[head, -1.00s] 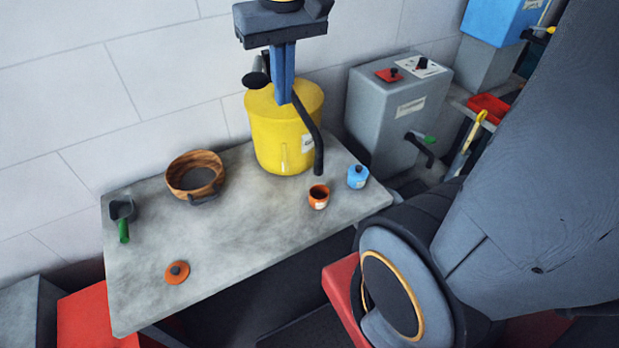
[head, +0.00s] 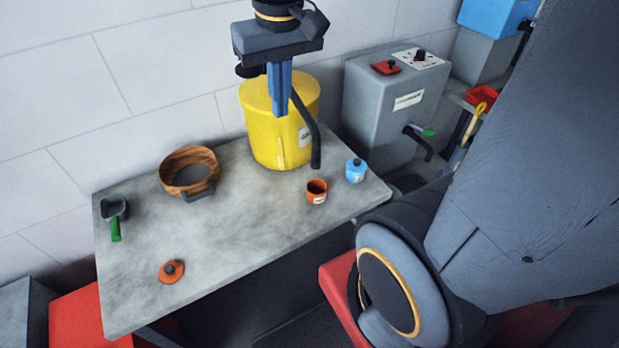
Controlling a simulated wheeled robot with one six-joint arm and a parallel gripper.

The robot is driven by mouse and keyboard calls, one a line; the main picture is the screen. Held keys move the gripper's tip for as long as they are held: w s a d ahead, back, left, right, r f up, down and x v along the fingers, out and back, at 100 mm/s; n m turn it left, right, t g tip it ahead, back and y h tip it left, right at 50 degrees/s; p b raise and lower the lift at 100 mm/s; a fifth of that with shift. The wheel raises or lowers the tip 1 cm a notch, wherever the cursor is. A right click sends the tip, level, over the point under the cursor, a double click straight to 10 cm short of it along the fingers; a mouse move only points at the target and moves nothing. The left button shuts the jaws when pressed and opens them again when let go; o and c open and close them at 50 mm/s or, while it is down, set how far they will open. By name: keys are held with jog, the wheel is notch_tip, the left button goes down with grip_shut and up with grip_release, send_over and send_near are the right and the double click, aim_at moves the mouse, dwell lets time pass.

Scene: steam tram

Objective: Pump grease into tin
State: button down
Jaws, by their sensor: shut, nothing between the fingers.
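A yellow grease drum (head: 282,128) stands at the back of the grey bench, with a black spout (head: 315,150) bending down its right front side. A small open orange tin (head: 316,192) with a white label stands on the bench just in front of the spout's lower end. An orange lid with a dark knob (head: 171,271) lies apart on the front left of the bench. My gripper (head: 279,108) points down in front of the drum's upper part, its blue fingers together and empty. It hides part of the drum's top and whatever is behind it. I cannot tell whether it touches anything.
On the bench (head: 235,235) are a wooden bowl (head: 188,160), a green-handled scoop (head: 114,217) and a blue lidded tin (head: 355,171) right of the orange one. A grey box with a crank (head: 395,105) stands right of the bench. The bench's middle is clear.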

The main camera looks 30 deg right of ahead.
notch_tip(320, 180, down, 10)
jog(key=b, duration=0.5)
dwell(1.2)
jog(key=shift+f+b, duration=0.95)
jog(key=shift+f, duration=1.15)
dwell(1.0)
jog(key=shift+r, duration=0.15)
notch_tip(320, 180, up, 23)
jog(key=p, duration=0.9)
jog(key=shift+f+p, duration=0.2)
jog(key=shift+p, duration=0.1)
dwell(1.0)
